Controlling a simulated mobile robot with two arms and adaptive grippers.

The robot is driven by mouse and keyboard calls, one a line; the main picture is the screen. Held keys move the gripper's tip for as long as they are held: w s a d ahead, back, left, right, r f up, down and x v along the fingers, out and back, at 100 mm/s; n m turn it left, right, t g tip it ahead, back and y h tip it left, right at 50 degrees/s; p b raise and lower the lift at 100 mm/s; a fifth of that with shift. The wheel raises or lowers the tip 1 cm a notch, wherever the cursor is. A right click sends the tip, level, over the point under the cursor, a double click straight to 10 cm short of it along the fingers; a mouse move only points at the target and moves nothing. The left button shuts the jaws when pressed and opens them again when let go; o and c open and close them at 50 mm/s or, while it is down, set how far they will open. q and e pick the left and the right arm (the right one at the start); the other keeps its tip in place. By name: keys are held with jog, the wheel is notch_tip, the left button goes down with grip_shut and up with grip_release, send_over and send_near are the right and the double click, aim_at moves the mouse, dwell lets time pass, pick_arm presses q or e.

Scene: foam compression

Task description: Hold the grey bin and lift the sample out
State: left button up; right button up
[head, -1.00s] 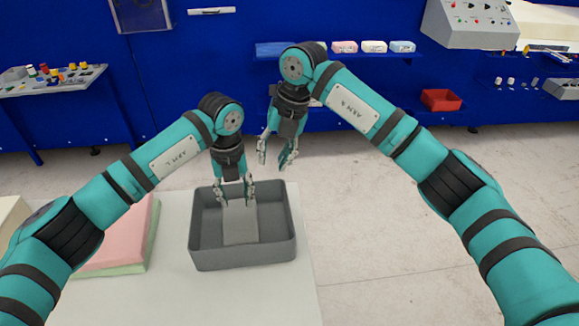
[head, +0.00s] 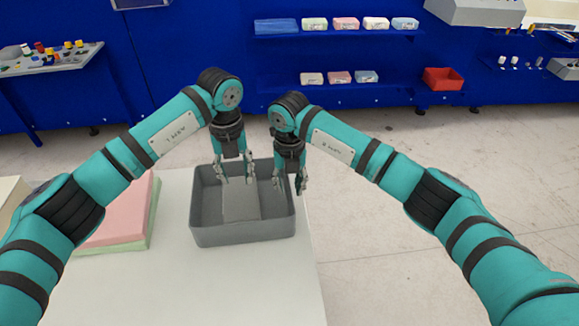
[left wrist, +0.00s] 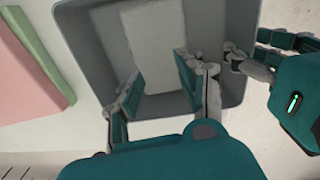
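The grey bin (head: 245,236) stands on a white table; it also shows in the left wrist view (left wrist: 78,30). The sample, a lighter grey block (head: 241,208), lies inside the bin near its middle. In the left wrist view the sample (left wrist: 154,40) shows beyond and between my left fingers. My left gripper (head: 235,178) is open and points down over the bin, above the sample. My right gripper (head: 289,187) is open at the bin's right wall, with one finger on the inner side and one on the outer side. Whether it touches the wall is unclear.
A pink and green foam stack (head: 122,215) lies on the table (head: 185,285) left of the bin. The table's right edge is close to the bin. Blue shelves (head: 335,90) with small blocks and a red bin (head: 443,78) are at the back.

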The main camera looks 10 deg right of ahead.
aim_at(289, 204)
jog(key=shift+f, duration=2.3)
grip_shut()
